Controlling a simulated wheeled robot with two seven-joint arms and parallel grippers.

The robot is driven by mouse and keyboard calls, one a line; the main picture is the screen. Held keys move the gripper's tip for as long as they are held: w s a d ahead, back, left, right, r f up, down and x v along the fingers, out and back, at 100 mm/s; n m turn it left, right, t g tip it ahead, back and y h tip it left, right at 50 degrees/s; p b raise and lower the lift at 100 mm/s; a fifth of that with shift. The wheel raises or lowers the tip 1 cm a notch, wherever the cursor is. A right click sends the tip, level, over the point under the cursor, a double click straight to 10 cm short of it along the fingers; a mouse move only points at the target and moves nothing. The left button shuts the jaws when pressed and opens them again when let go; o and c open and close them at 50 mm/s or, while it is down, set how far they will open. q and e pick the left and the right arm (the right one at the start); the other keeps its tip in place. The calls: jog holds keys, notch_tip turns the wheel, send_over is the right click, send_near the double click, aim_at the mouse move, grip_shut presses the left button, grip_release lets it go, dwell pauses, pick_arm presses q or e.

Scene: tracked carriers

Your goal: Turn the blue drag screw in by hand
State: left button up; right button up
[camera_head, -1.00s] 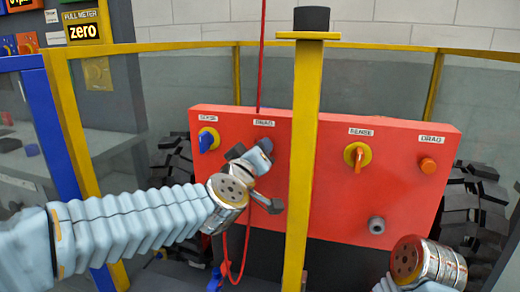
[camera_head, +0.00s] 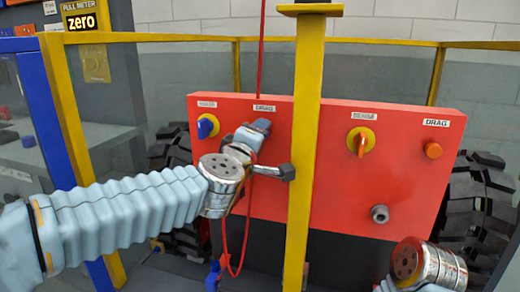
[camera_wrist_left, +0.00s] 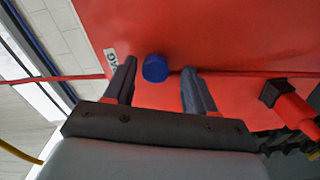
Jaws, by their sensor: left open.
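The blue drag screw (camera_wrist_left: 155,68) sticks out of the red panel beside a white label in the left wrist view. It stands between the two fingers of my open left gripper, nearer the left finger, with visible gaps on both sides. In the head view my left gripper (camera_head: 268,152) is in front of the panel, just below the left DRAG label (camera_head: 264,108). There the gripper parts and the screw are hard to tell apart. The end of my right arm shows at the lower right; its fingers do not show.
The red panel (camera_head: 340,200) also carries a blue knob (camera_head: 206,127), an orange lever knob (camera_head: 361,142), an orange screw (camera_head: 433,150) and a grey stub (camera_head: 380,214). A yellow post (camera_head: 305,120) stands close right of my left gripper. A red cord (camera_head: 260,50) hangs near it.

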pick_arm(q)
jog(key=n+b, duration=0.3)
jog(key=n, duration=0.4)
jog(key=n+b, duration=0.3)
jog(key=n, duration=0.4)
jog(key=n+b, duration=0.3)
jog(key=n, duration=0.4)
jog(key=shift+d+r+n, duration=0.2)
jog(key=shift+r+n, duration=0.05)
jog(key=shift+n, duration=0.15)
pick_arm(e)
notch_tip(320, 180, down, 10)
pick_arm(q)
jog(key=shift+c, duration=0.3)
